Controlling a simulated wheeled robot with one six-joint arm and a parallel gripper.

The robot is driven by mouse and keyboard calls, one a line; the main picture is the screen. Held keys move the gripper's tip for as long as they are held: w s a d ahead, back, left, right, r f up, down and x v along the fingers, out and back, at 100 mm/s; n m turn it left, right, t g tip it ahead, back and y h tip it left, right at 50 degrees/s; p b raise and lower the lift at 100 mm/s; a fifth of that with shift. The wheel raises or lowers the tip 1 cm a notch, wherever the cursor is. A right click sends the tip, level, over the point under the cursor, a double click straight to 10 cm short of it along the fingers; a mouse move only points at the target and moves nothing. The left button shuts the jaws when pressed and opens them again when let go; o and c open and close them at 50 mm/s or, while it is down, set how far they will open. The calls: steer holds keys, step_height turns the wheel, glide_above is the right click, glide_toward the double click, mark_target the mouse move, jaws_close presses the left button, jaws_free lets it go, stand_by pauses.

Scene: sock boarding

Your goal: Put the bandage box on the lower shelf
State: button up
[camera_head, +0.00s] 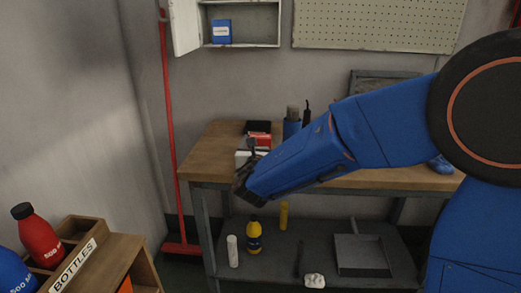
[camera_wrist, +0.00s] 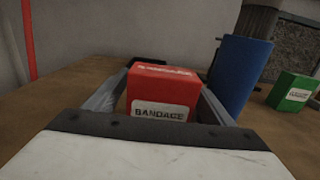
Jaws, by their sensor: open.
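The red bandage box (camera_wrist: 162,92), with a white BANDAGE label, stands upright on the wooden workbench top (camera_wrist: 55,105). In the head view the red box (camera_head: 260,139) is partly hidden near the end of my arm. My gripper (camera_wrist: 163,84) is open, with one finger on each side of the box in the wrist view. I cannot tell whether the fingers touch it. In the head view my gripper (camera_head: 247,160) is over the bench's left part. The grey lower shelf (camera_head: 315,262) is beneath the bench top.
A white bottle (camera_head: 232,251), yellow bottle (camera_head: 254,236), yellow tube (camera_head: 284,216), dustpan (camera_head: 362,256) and white crumpled item (camera_head: 315,280) occupy the lower shelf. A blue cylinder (camera_wrist: 239,75) and green box (camera_wrist: 292,92) stand right of the bandage box. A red broom (camera_head: 170,130) leans left of the bench.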

steer(key=shift+w, duration=0.1)
steer(key=shift+c, duration=0.7)
steer(key=c, duration=1.1)
